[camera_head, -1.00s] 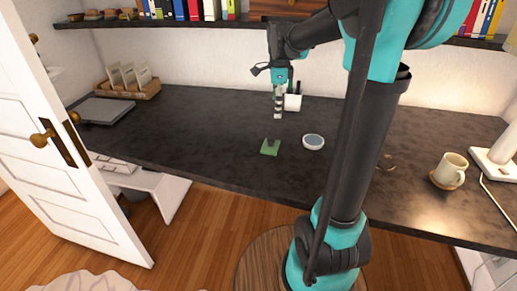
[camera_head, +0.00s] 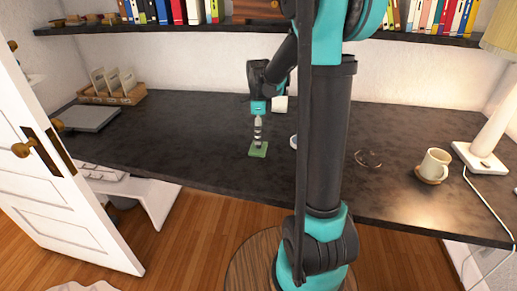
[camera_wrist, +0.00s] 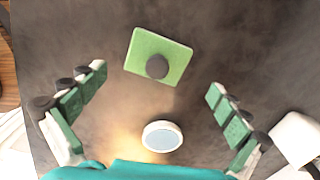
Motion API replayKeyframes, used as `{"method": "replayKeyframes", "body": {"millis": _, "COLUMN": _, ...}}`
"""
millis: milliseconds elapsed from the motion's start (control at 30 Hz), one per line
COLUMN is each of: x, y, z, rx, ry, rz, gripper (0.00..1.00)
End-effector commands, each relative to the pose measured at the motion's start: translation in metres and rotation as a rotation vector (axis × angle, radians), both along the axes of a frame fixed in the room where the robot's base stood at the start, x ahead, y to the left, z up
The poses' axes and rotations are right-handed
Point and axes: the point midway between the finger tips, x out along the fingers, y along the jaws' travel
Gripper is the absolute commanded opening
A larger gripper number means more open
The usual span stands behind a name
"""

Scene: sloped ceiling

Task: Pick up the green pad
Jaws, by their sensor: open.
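The green pad (camera_head: 258,152) lies flat on the dark desk, near its front edge. In the wrist view the green pad (camera_wrist: 172,45) is a square with a dark round knob on its face. My gripper (camera_head: 258,143) points down over the pad in the head view. In the wrist view my gripper (camera_wrist: 158,78) is open and empty, its two fingers spread wide. The pad shows between and beyond the fingertips, and the fingers do not touch it.
A round white dish with a blue-grey face (camera_wrist: 162,136) lies near the pad; my arm partly hides it in the head view. A white cup-like thing (camera_head: 280,103) stands behind. A mug (camera_head: 435,162) and a lamp (camera_head: 482,155) stand right.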

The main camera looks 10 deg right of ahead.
Motion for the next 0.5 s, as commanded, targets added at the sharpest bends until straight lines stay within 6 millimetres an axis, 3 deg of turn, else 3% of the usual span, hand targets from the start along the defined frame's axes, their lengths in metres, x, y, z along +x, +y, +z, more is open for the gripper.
{"method": "replayKeyframes", "body": {"millis": 333, "x": -0.003, "y": 0.002, "z": -0.041, "rx": 0.0, "ry": 0.0, "rz": 0.0, "gripper": 1.0}}
{"method": "replayKeyframes", "body": {"millis": 500, "x": -0.004, "y": 0.002, "z": -0.052, "rx": 0.0, "ry": 0.0, "rz": 0.0, "gripper": 1.0}}
